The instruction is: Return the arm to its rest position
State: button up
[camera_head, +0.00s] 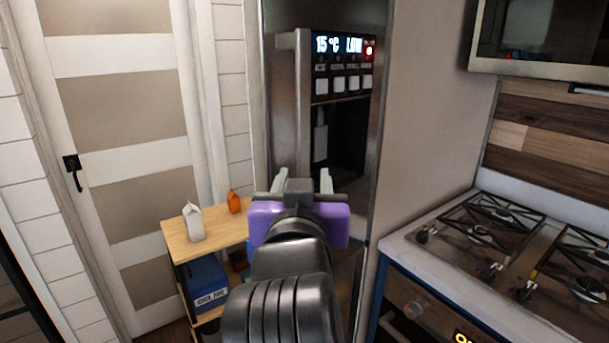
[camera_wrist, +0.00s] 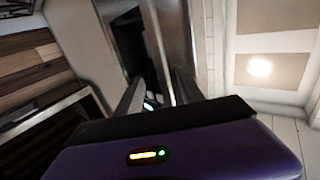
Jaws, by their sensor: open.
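My gripper (camera_head: 303,181) is raised in the middle of the head view, in front of the steel fridge (camera_head: 285,92) with its lit display. Its two fingers stand apart with nothing between them. My arm reaches up from the bottom of the picture to the purple wrist. In the wrist view the fingers of my gripper (camera_wrist: 158,98) also stand apart and point toward the fridge front. Whether the fingertips touch the fridge I cannot tell. The arm hides part of the lower fridge.
A wooden cart (camera_head: 180,239) left of my arm bears a white carton (camera_head: 193,224) and an orange bottle (camera_head: 234,203), with a blue cool box (camera_head: 206,284) below. A gas stove (camera_head: 500,255) stands right, under a wall oven (camera_head: 545,40). A closed door (camera_head: 120,120) is at left.

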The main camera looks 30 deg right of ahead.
jog(key=shift+s+a, duration=0.35)
jog(key=shift+s, duration=0.25)
jog(key=w+a+r+n+t+y, duration=0.2)
jog(key=a+r+n+t+y, duration=0.15)
jog(key=a+t, duration=0.2)
jog(key=s+a+f+n+t+y, duration=0.1)
jog(key=s+a+f+n+y, duration=0.25)
jog(key=f, duration=0.25)
jog(key=s+a+f+n+y, duration=0.2)
jog(key=f+n+y, duration=0.2)
jog(key=f+y, duration=0.15)
jog(key=s+d+f+m+g+h, duration=0.1)
jog(key=s+d+f+m+g, duration=0.1)
jog(key=s+f, duration=1)
jog(key=s+d+f+m+g+h, duration=0.1)
jog(key=s+d+f+g, duration=0.3)
jog(key=s+f, duration=0.7)
jog(key=s+m, duration=0.1)
jog(key=s, duration=0.6)
jog(key=shift+s+d+f, duration=0.3)
jog(key=shift+d+f, duration=0.05)
